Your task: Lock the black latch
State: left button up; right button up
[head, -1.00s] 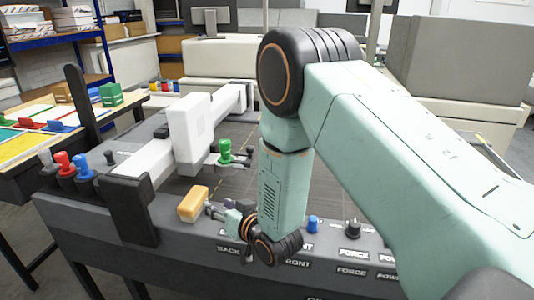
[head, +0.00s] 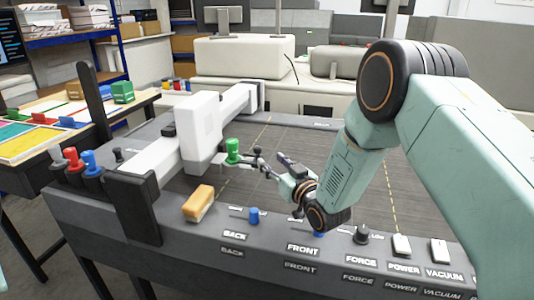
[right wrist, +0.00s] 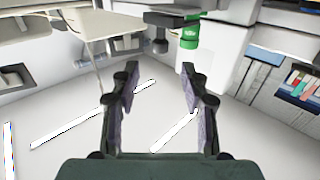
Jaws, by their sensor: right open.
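A small black piece (right wrist: 160,45), which looks like the latch, sits beside the green tool (right wrist: 190,38) in the right wrist view. In the head view the green tool (head: 232,150) stands upright in the white carriage's holder, and my gripper's tips partly crowd the area of the black piece, so its position is hard to read. My right gripper (head: 264,162) is open and empty, just right of the green tool; its two fingers also show spread apart in the right wrist view (right wrist: 157,92), below the black piece and not touching it. My left gripper is out of view.
The white gantry arm (head: 200,125) crosses the dark plotter bed. Coloured tools (head: 90,160) stand at the left. The bed's right side is free.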

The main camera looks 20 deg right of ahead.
aim_at(260, 152)
jog(key=w, duration=0.2)
jog(key=w+a, duration=0.1)
jog(key=w, duration=0.3)
jog(key=shift+w+a+f, duration=0.25)
jog(key=shift+w, duration=0.05)
jog(key=shift+d+r, duration=0.1)
jog(key=shift+r, duration=0.15)
jog(key=shift+w+f, duration=0.1)
jog(key=shift+f, duration=0.05)
jog(key=shift+w+f, duration=0.1)
jog(key=shift+w, duration=0.05)
jog(key=shift+c, duration=1.4)
grip_shut()
